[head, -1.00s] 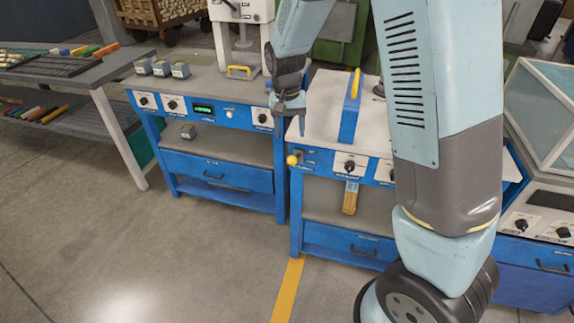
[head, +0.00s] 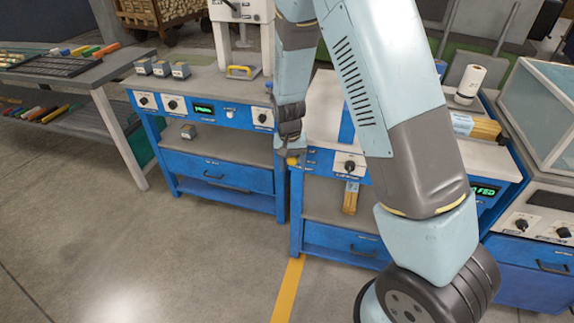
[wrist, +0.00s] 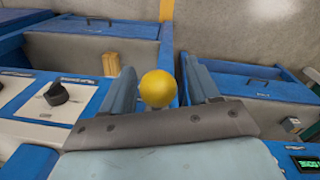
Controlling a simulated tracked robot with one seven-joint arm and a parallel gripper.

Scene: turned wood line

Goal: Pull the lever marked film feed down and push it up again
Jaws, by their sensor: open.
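The lever shows as a yellow ball knob (wrist: 158,88) in the wrist view, between the two fingers of my open gripper (wrist: 160,87). The fingers stand to either side of the ball, with a gap visible on the right; I cannot tell whether the left one touches it. In the head view the knob (head: 292,161) shows just below my gripper (head: 291,150), at the left front corner of the blue-fronted bench (head: 318,160). The lever's shaft and its marking are hidden.
A black rotary knob (wrist: 56,94) on a white plate sits beside the lever on the same front panel. Another blue bench (head: 224,205) stands to the left. The floor in front is clear.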

